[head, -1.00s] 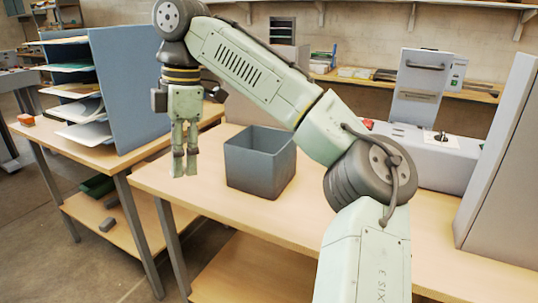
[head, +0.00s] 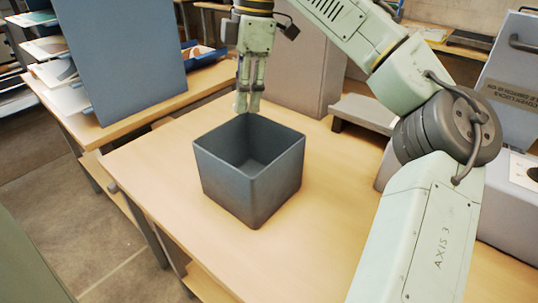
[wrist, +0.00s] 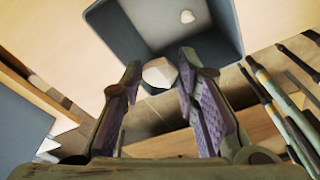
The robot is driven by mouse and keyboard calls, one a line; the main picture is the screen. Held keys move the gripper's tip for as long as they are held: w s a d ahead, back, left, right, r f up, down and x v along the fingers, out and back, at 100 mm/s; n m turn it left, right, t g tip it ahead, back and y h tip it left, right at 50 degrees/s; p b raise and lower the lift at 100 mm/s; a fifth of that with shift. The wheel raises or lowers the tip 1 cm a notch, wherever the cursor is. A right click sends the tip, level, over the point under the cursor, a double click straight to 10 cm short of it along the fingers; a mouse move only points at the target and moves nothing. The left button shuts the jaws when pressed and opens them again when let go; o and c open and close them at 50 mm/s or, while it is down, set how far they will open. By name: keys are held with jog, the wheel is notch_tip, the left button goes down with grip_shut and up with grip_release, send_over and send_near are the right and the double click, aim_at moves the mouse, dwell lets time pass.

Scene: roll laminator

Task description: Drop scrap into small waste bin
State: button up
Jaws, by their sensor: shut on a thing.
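The small waste bin (head: 250,195) is a grey, open-topped square box standing upright on the wooden table. My gripper (head: 248,104) points down near the bin's far rim in the head view. In the wrist view my gripper (wrist: 158,82) is shut on a small whitish piece of scrap (wrist: 158,73), held between the fingertips.
The wooden table (head: 160,175) is clear to the left and front of the bin. A blue panel (head: 125,60) with paper shelves stands on another table at left. A grey machine (head: 505,200) stands at right.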

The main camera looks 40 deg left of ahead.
jog(key=shift+w, duration=0.3)
notch_tip(320, 180, down, 6)
jog(key=shift+r+b, duration=0.1)
jog(key=shift+b, duration=0.95)
jog(key=o, duration=0.9)
notch_tip(320, 180, up, 7)
jog(key=shift+w+d+r, duration=0.2)
jog(key=shift+w+d, duration=0.15)
jog(key=shift+w, duration=0.05)
